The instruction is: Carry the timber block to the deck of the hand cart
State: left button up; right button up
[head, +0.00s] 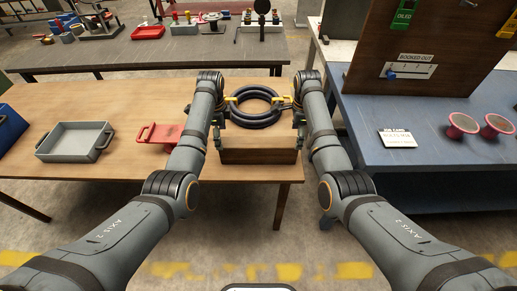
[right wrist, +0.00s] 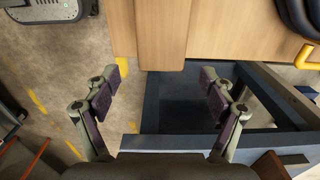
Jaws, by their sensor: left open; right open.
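The timber block (head: 258,155), a long brown bar, lies at the front edge of the wooden table, crosswise between my two arms. My left gripper (head: 217,138) is open at the block's left end. My right gripper (head: 300,128) is open at its right end. In the right wrist view the block's end (right wrist: 162,40) points between the spread fingers of my right gripper (right wrist: 160,88), with a gap on each side. I cannot tell whether the left fingers touch the block. I cannot make out the hand cart or its deck in either view.
A red handled tray (head: 160,134) and a grey tray (head: 75,141) are to the left. The blue bench (head: 440,158) stands close on the right, with red spools (head: 462,124) and a card (head: 397,138).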

aim_at(224, 153)
pick_arm(q)
notch_tip(224, 153, down, 11)
jog(key=shift+w+r, duration=0.1)
jog(key=shift+r, duration=0.05)
pick_arm(e)
notch_tip(224, 153, down, 11)
jog(key=shift+w+r, duration=0.1)
jog(key=shift+r, duration=0.05)
pick_arm(q)
jog(key=c, duration=1.7)
pick_arm(e)
jog(key=c, duration=1.7)
pick_arm(q)
jog(key=shift+r, duration=0.1)
pick_arm(e)
jog(key=shift+r, duration=0.15)
jog(key=shift+c, duration=0.2)
